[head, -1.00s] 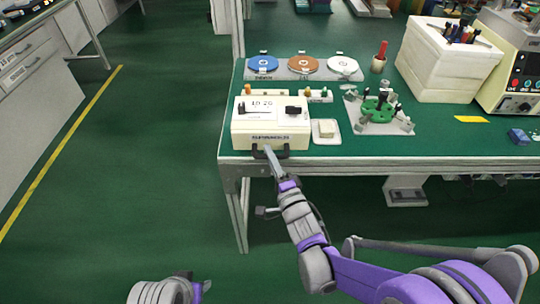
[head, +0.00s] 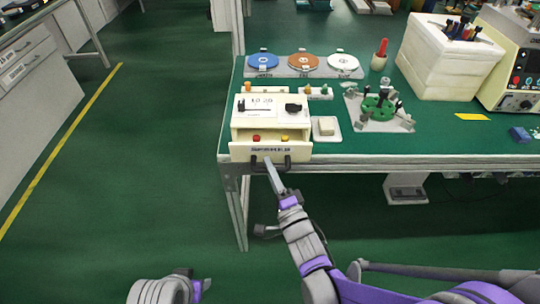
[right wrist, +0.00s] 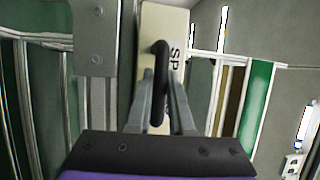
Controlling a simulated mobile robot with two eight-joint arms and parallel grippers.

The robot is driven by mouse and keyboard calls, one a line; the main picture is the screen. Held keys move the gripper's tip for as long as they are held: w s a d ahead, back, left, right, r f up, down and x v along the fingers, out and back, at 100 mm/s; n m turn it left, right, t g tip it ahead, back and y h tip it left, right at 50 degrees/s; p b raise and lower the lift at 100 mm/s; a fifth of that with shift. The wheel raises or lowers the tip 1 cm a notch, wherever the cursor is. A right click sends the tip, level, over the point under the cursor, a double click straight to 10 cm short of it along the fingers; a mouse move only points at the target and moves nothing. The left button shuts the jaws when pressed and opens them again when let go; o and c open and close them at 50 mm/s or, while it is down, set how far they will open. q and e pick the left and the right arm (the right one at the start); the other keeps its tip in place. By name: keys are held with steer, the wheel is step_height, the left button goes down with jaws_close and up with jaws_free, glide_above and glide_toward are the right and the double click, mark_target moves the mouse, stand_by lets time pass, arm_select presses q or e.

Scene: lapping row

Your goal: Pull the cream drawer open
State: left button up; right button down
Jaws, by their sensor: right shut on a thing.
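The cream drawer (head: 268,150) is in the cream box (head: 258,118) at the front left corner of the green table. It stands partly open, with a red and a yellow item showing inside. My right gripper (head: 268,164) is shut on the drawer's dark handle (head: 286,162). In the right wrist view the dark handle (right wrist: 160,82) stands between the fingers, in front of the cream drawer front (right wrist: 150,30). My left gripper (head: 203,287) is low at the bottom of the head view, far from the drawer. Its fingers are too small to judge.
On the green table (head: 430,145), a white pad (head: 326,139) and a green fixture (head: 378,106) are right of the box. A tray of discs (head: 304,74) is behind it. The floor (head: 140,190) left of the table is clear.

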steer(key=s, duration=0.4)
steer(key=shift+s, duration=0.2)
steer(key=c, duration=1.1)
jaws_free()
steer(key=b+v, duration=0.1)
steer(key=v, duration=0.9)
steer(key=shift+s+d, duration=0.2)
steer(key=shift+s, duration=0.1)
